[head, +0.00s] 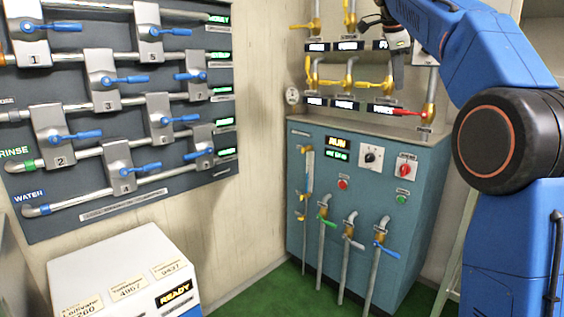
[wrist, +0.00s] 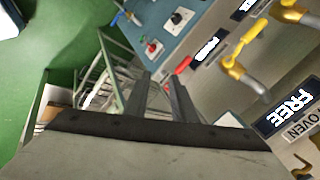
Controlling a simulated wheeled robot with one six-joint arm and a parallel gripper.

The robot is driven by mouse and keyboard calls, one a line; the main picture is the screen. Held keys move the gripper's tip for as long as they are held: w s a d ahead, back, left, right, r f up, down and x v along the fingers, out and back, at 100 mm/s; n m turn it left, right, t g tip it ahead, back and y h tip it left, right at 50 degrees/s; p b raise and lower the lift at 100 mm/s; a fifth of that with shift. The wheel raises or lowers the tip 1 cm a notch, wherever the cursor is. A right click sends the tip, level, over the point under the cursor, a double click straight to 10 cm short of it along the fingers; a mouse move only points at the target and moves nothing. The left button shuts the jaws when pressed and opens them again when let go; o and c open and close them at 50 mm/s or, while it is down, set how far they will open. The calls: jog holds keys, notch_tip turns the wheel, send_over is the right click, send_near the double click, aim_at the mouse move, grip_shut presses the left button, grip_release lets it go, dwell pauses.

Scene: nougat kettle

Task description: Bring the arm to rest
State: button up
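My gripper shows in the wrist view (wrist: 160,82) as two dark fingers with a gap between them and nothing held. In the head view it is small and dark at the end of my blue arm, at the upper right, in front of the pipes on the wall. A red valve handle (head: 394,111) lies below it in the head view. The red handle also shows just beyond the fingertips in the wrist view (wrist: 183,65); I cannot tell the distance, but no grip on it shows.
A teal cabinet (head: 355,205) with a RUN display and several levers stands below the pipes. Yellow valves (head: 350,75) are close to the gripper. A dark valve panel (head: 60,85) hangs at left, above a white box (head: 120,265). Green floor (head: 260,295) is clear in front.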

jog(key=s+a+f+n+y, duration=0.2)
jog(key=s+f+n, duration=0.8)
jog(key=s+f, duration=1.2)
jog(key=s+a+f+n+y, duration=0.2)
jog(key=s+f+n, duration=0.8)
jog(key=s+f, duration=1.2)
jog(key=shift+s+a+f+n, duration=0.15)
jog(key=shift+s+a+n, duration=0.15)
jog(key=shift+s+a, duration=0.5)
